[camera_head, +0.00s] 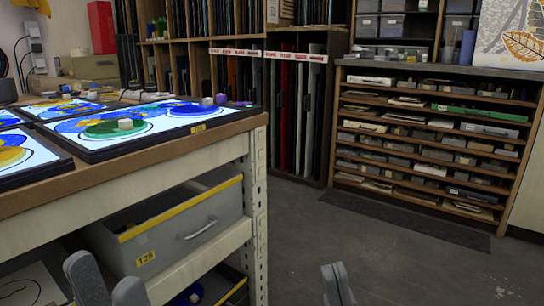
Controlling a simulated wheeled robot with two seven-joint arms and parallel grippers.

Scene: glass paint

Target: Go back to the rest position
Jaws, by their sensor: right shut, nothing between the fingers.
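My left gripper (108,287) shows at the bottom left edge of the head view, in front of the workbench's lower shelf. Its two grey fingers stand apart with nothing seen between them. My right gripper (338,284) shows at the bottom, right of the middle, against the open floor. Its fingers are together and hold nothing. Both grippers are cut off by the lower edge of the picture, so the arms behind them are hidden.
A shelf of flat trays (430,143) and upright racks stand behind. The dark floor (400,262) at the right is clear.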

